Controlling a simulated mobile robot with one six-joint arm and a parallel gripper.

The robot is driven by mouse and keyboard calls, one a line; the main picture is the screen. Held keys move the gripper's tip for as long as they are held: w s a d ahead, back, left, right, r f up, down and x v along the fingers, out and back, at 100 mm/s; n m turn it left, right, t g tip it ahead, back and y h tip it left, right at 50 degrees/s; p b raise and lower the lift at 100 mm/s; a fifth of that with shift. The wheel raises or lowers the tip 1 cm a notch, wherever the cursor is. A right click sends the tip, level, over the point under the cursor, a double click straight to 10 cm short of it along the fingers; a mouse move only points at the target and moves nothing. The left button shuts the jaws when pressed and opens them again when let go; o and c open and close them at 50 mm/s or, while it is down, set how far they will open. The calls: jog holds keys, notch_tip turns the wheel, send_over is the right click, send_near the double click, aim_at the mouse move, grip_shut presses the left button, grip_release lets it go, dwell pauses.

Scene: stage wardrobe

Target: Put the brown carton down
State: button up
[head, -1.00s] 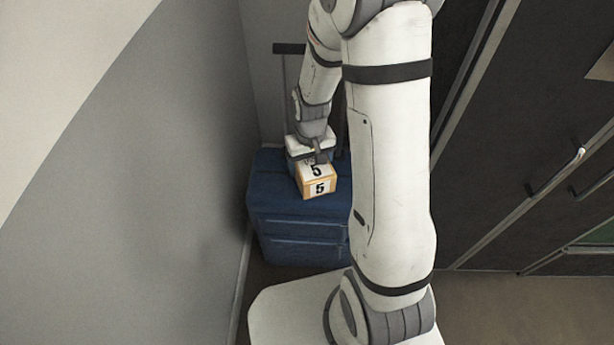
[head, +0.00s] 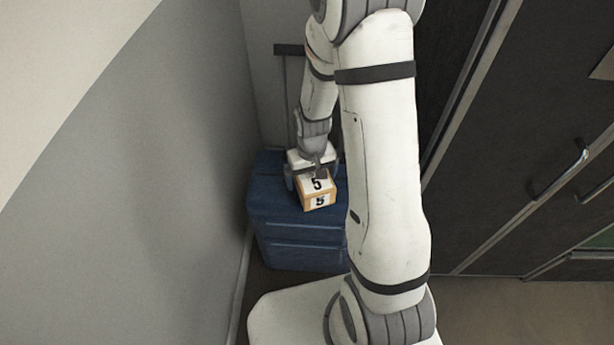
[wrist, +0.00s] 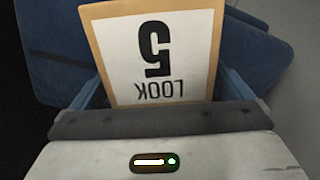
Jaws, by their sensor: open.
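The brown carton (head: 318,201) has white labels with a black 5. It sits on top of the blue suitcase (head: 270,200), near its middle, turned slightly. In the wrist view the carton (wrist: 155,55) fills the upper middle, its label reading "LOOK 5" upside down. My gripper (head: 312,178) is open at the carton, pointing down from behind it. In the wrist view its fingers (wrist: 163,90) stand to the left and right of the carton. Any contact with the finger on the right is hard to make out. The carton's underside is hidden.
A grey wall (head: 150,170) runs close along the left of the suitcase. The suitcase's pull handle (head: 288,50) stands up behind. Dark cabinets with a metal handle (head: 580,155) are on the right. My arm hides the suitcase's right side.

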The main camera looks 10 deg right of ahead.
notch_tip(320, 180, up, 12)
jog(key=p, duration=0.3)
jog(key=s+r+m+t, duration=0.1)
jog(key=s+r, duration=1.2)
jog(key=s, duration=0.1)
jog(key=shift+s+d+r+t, duration=0.2)
jog(key=shift+d+r+t, duration=0.1)
jog(key=shift+d, duration=0.05)
jog(key=shift+r, duration=0.1)
